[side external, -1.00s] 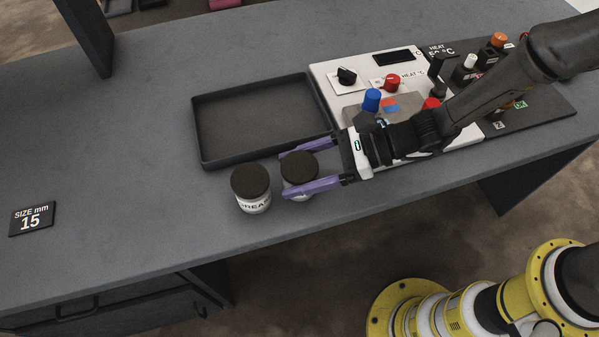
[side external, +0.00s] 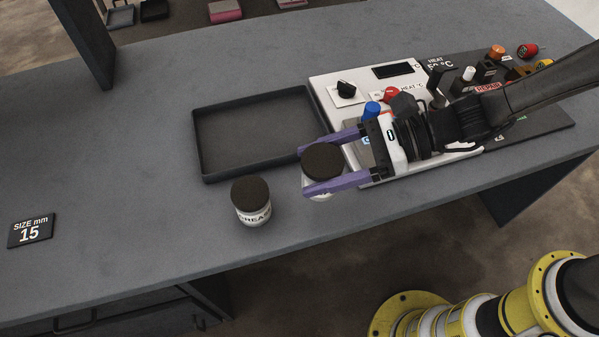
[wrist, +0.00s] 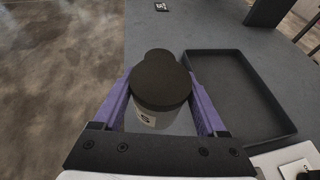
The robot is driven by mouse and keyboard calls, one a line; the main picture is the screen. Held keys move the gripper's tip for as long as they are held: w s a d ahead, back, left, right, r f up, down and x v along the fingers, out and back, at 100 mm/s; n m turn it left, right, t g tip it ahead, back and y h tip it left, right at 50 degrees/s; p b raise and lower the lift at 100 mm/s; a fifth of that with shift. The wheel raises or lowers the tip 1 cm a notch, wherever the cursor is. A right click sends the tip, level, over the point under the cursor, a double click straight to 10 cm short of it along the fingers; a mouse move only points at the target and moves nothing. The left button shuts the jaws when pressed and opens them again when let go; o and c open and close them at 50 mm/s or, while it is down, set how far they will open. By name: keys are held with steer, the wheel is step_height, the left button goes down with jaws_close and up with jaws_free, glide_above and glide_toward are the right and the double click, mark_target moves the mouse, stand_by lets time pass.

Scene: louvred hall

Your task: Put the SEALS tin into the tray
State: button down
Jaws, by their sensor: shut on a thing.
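My gripper (side external: 304,169), with purple fingers, is shut on a tin (side external: 323,160) with a dark lid and a pale body, and holds it upright above the bench. In the wrist view, the held tin (wrist: 160,85) shows part of a label with a letter like S; the rest is hidden. The black, shallow tray (side external: 197,140) lies to the left of and behind the held tin and is empty. In the wrist view, the tray (wrist: 240,95) is to the right of the tin.
A second dark-lidded tin (side external: 252,203), labelled GREASE, stands on the bench in front of the tray. A white panel with knobs (side external: 345,88) adjoins the tray's right side. A SIZE mm 15 plate (side external: 31,230) lies at far left. The bench between is clear.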

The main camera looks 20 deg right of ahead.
steer(key=s+d+r, duration=0.6)
steer(key=s+d, duration=0.1)
steer(key=d, duration=0.1)
steer(key=w+a+r, duration=0.3)
steer(key=w, duration=0.3)
glide_above(229, 140)
steer(key=f, duration=1.1)
steer(key=shift+s+d+f, duration=0.2)
steer(key=shift+s+d, duration=0.1)
steer(key=shift+d, duration=0.05)
steer(key=shift+w+a+f, duration=0.3)
steer(key=shift+a+f, duration=0.05)
steer(key=shift+f, duration=1.7)
steer(key=shift+f, duration=0.1)
